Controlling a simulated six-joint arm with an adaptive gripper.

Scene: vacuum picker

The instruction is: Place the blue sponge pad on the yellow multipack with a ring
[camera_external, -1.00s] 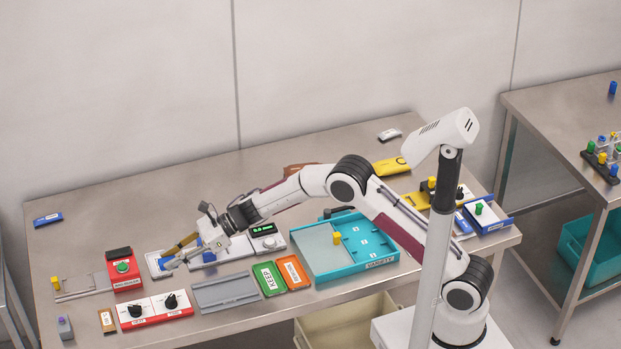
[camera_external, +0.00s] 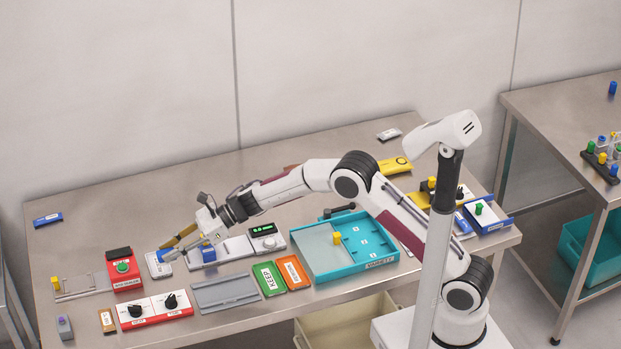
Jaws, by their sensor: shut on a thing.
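My gripper (camera_external: 167,253) is at the left-middle of the table, its fingers pointing down and left.
A white device with a blue block (camera_external: 209,254) stands close right of the gripper, beside a scale (camera_external: 267,238). A teal tray (camera_external: 302,273) with a yellow peg is at centre right. Red switch boxes (camera_external: 156,310) stand in front.

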